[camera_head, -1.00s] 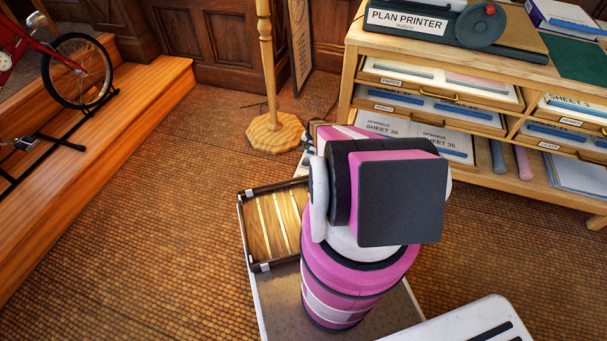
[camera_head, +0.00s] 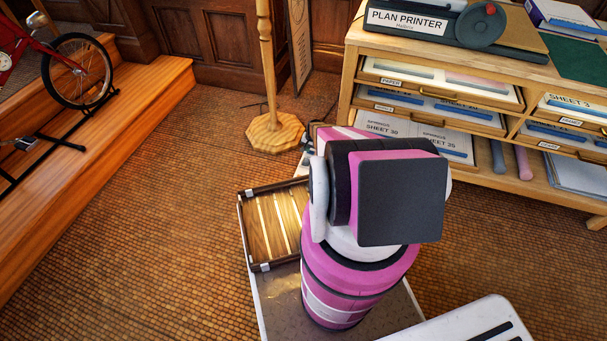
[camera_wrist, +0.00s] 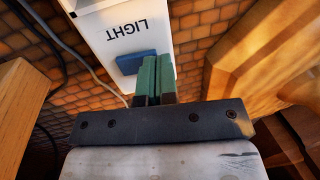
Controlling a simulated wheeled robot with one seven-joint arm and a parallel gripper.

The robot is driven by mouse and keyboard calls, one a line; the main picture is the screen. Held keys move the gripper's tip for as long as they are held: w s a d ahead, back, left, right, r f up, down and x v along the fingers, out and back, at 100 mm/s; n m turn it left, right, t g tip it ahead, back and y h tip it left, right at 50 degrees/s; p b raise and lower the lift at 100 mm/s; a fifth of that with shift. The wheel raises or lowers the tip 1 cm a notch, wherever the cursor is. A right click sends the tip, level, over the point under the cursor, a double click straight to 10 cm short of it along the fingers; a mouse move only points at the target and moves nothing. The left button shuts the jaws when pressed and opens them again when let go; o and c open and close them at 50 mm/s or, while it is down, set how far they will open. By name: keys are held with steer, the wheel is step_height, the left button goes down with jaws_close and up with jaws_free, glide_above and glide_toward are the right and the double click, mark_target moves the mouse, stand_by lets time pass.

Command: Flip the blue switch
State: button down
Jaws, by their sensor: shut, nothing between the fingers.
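The blue switch (camera_wrist: 136,62) shows in the wrist view on a white box (camera_wrist: 121,22) whose word LIGHT appears upside down. My gripper (camera_wrist: 158,63) has its two green fingers pressed together with nothing between them. Its fingertips are just right of the blue switch in the picture and overlap its right edge. I cannot tell whether they touch it. In the head view my arm hides the gripper's fingers and the blue switch.
The wooden post's base (camera_head: 275,133) stands beyond my arm. A drawer cabinet (camera_head: 453,182) with a plan printer (camera_head: 445,24) on top is at the right. A wooden step (camera_head: 125,90) with a red bicycle (camera_head: 78,65) is at the left. Tiled floor between is clear.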

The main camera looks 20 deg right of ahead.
steer(key=shift+f, duration=0.2)
steer(key=shift+r, duration=3.55)
